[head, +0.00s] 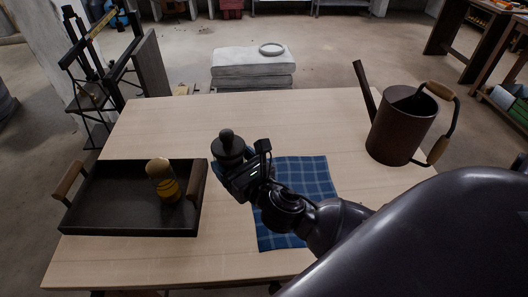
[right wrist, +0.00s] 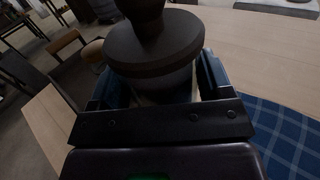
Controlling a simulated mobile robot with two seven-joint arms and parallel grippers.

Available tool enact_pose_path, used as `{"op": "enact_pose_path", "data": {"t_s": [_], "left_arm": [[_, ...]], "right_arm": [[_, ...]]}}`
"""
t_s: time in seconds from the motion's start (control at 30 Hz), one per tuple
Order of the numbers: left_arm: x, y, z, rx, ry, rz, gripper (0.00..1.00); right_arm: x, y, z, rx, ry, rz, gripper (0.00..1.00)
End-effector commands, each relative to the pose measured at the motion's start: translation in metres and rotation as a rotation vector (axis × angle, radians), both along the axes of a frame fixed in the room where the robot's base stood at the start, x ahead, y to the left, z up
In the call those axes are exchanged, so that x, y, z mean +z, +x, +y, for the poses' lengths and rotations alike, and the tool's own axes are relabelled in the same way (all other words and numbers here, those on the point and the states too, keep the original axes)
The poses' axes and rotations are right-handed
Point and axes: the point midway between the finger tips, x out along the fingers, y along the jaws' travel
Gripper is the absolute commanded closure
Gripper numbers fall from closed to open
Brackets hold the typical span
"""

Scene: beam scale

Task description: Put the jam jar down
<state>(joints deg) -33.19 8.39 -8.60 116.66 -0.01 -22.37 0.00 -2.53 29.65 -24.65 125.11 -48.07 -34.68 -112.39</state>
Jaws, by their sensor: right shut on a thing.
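The jam jar (head: 228,143) looks dark, with a round lid and a knob on top. My right gripper (head: 233,170) is shut around its body, over the table between the tray and the blue cloth. In the right wrist view the lid (right wrist: 155,48) and knob stand above the two fingers of the right gripper (right wrist: 160,88). The jar looks about upright. Its lower part is hidden by the gripper, so I cannot tell whether its base touches the table. My left gripper is not in view.
A dark tray (head: 112,222) with wooden handles stands at left, holding a yellow-banded container with a pale top (head: 163,180). A blue checked cloth (head: 313,178) lies under my right arm. A brown watering can (head: 402,128) stands at right. The table's back middle (head: 270,115) is clear.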

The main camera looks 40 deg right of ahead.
Motion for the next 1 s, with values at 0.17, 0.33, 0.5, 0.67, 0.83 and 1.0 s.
{"op": "enact_pose_path", "data": {"t_s": [0.17, 0.33, 0.5, 0.67, 0.83, 1.0], "left_arm": [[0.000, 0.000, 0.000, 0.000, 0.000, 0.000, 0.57], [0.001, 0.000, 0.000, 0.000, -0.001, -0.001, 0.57], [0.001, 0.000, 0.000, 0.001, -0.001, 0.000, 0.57], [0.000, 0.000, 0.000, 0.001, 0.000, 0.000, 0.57], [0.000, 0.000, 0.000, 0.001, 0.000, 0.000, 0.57], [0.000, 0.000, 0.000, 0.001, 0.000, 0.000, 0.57]], "right_arm": [[-0.007, 0.024, -0.030, 0.104, -0.008, -0.004, 0.66], [-0.004, 0.048, -0.068, 0.204, -0.009, -0.005, 0.66], [0.011, 0.070, -0.108, 0.286, -0.008, -0.004, 0.66], [0.032, 0.085, -0.142, 0.345, -0.008, -0.004, 0.66], [0.058, 0.096, -0.171, 0.393, -0.007, -0.005, 0.66], [0.078, 0.103, -0.189, 0.424, -0.004, -0.003, 0.66]]}}
